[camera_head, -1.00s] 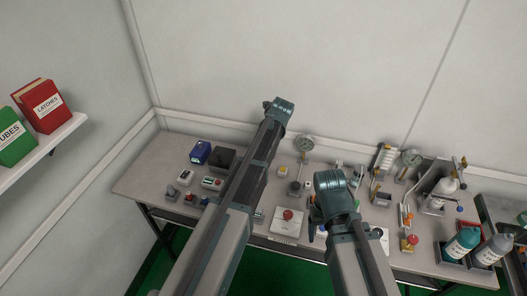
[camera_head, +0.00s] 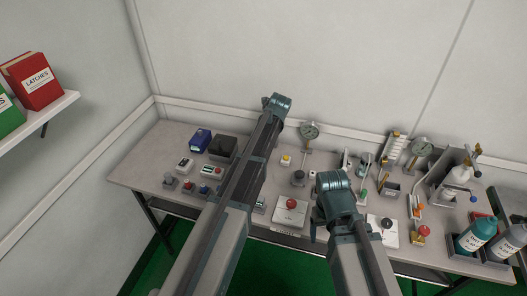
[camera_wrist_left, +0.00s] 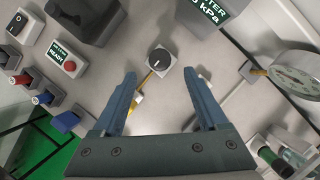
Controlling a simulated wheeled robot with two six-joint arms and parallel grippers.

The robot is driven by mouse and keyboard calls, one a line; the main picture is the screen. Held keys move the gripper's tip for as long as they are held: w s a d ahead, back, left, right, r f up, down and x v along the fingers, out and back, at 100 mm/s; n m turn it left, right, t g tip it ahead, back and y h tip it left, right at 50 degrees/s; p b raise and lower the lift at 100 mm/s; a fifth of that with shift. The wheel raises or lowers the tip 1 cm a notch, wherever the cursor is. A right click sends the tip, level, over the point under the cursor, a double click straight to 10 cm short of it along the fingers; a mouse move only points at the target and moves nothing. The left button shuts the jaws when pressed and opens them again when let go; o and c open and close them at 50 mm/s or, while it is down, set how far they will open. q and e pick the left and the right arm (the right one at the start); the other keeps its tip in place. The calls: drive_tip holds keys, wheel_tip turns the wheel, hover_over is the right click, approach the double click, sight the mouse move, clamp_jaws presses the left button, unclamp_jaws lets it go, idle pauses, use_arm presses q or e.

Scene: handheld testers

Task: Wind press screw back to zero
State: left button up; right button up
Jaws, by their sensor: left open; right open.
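A black round knob with a white mark (camera_wrist_left: 158,59) sits on a pale square plate in the left wrist view, just beyond my left fingertips. I cannot tell whether it is the press screw. My left gripper (camera_wrist_left: 163,78) is open, its two blue-grey fingers apart with nothing held. In the head view its arm reaches up over the bench, and its fingers are hidden. My right gripper (camera_head: 318,222) is open low over the front of the bench; its fingers barely show. A dial gauge (camera_head: 310,131) stands on the bench and also shows in the left wrist view (camera_wrist_left: 298,75).
The bench (camera_head: 140,172) carries several testers. A red-button box (camera_head: 291,206) is left of my right gripper. A blue box (camera_head: 200,140) is at left; a second gauge (camera_head: 421,147) and bottles (camera_head: 475,236) are at right. A shelf with binders (camera_head: 36,80) is at far left.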

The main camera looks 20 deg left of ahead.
use_arm(q)
drive_tip(key=b+x, duration=0.4)
drive_tip(key=x, duration=0.1)
drive_tip(key=shift+w+f, duration=0.1)
drive_tip(key=shift+f, duration=0.3)
drive_tip(key=shift+r, duration=0.1)
drive_tip(key=shift+c, duration=0.3)
clamp_jaws()
